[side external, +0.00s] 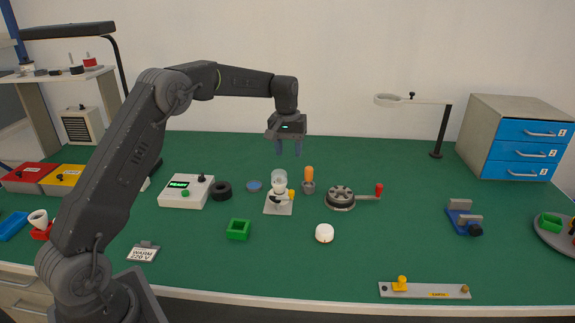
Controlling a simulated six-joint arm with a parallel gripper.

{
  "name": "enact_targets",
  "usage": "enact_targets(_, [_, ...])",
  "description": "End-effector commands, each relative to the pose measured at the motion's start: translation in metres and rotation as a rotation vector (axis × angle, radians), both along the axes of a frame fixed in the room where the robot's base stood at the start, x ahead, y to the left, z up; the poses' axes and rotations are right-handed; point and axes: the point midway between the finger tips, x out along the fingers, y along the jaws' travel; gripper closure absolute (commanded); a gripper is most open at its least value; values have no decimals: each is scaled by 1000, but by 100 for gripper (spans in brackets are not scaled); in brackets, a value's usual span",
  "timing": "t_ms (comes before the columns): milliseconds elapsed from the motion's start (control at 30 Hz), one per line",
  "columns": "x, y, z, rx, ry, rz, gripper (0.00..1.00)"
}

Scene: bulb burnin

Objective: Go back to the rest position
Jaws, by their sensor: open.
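My gripper (288,147) hangs above the middle of the green bench, fingers pointing down, open and empty. Below it, a clear glass bulb (279,179) stands upright in a small fixture on a pale base plate (278,208). A yellow knob (291,194) is at the fixture's right. There is a clear gap between my fingertips and the bulb.
Close by stand an orange-handled tool (309,177), a round crank device (341,197), a green square holder (238,229), a black ring (221,190) and a control box (187,191). A lamp on a post (440,130) and drawers (515,140) stand at right.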

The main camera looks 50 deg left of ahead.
Motion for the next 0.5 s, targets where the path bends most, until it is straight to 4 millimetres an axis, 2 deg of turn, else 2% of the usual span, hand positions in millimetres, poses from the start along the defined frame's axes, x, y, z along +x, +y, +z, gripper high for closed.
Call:
enact_targets(167, [-21,-24,40,22,-49,-60,54])
enact_targets(300, [-59,-57,81,49,-107,-143,54])
enact_targets(500, [-127,-99,123,89,-196,-266,54])
